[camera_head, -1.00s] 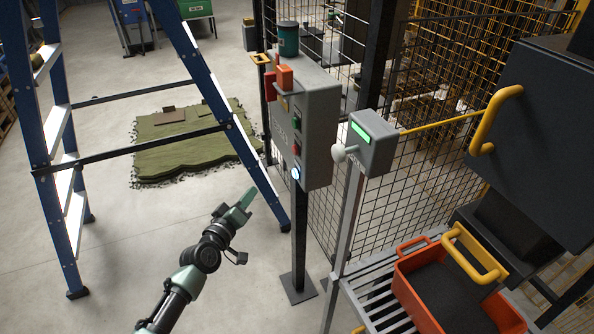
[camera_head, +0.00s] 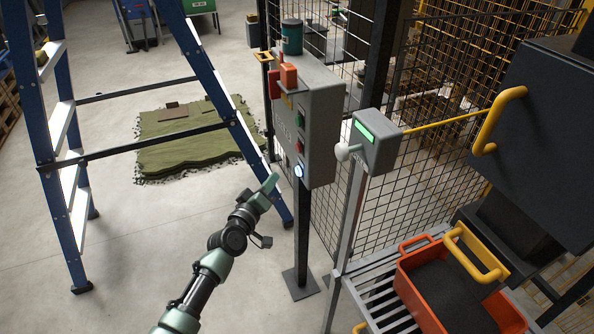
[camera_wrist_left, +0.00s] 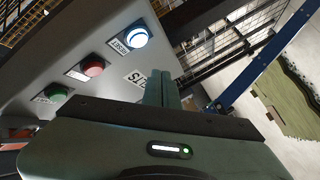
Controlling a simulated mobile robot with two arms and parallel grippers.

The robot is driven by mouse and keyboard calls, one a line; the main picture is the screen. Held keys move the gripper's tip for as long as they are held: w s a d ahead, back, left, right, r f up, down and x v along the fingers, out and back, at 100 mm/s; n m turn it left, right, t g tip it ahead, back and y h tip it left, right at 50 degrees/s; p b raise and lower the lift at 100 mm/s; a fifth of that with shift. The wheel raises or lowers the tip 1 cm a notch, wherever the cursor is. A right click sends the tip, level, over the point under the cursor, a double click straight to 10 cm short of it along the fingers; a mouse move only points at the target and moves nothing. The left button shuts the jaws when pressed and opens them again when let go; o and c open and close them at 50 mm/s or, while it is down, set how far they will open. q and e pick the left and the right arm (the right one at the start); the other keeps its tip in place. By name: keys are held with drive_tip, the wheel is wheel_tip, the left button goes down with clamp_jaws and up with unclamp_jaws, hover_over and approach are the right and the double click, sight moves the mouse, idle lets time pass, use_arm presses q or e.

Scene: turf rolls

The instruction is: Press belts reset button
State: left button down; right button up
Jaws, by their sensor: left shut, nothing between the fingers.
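A grey control box (camera_head: 318,135) stands on a dark post, with a column of buttons on its left face. The lowest is a lit white-blue button (camera_head: 299,171); in the left wrist view the lit button (camera_wrist_left: 137,38) has a RESET label beside it. A red button (camera_wrist_left: 92,66) and a green button (camera_wrist_left: 56,92) sit further along the panel. My left gripper (camera_head: 271,184) is shut and empty, its tips a little left of and below the lit button, apart from it. In the left wrist view its fingers (camera_wrist_left: 162,88) point toward the panel. My right gripper is not in view.
A blue stepladder (camera_head: 215,85) stands at the left, its leg close behind my gripper. A smaller grey box (camera_head: 375,142) with a green light and white knob is to the right.

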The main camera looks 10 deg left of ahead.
use_arm(q)
drive_tip(key=shift+w+d, duration=0.55)
drive_tip(key=shift+d, duration=0.25)
drive_tip(key=shift+w+d, duration=0.5)
drive_tip(key=shift+d, duration=0.25)
drive_tip(key=shift+d, duration=0.1)
idle(0.8)
drive_tip(key=shift+w+d, duration=0.2)
drive_tip(key=shift+d, duration=0.05)
drive_tip(key=shift+w+d, duration=0.25)
drive_tip(key=shift+d, duration=0.1)
idle(1.0)
drive_tip(key=shift+s+a, duration=0.5)
drive_tip(key=shift+a, duration=0.15)
drive_tip(key=shift+s+a, duration=0.7)
drive_tip(key=shift+a, duration=0.35)
drive_tip(key=shift+s+a, duration=0.7)
drive_tip(key=shift+a, duration=0.35)
drive_tip(key=shift+f, duration=0.1)
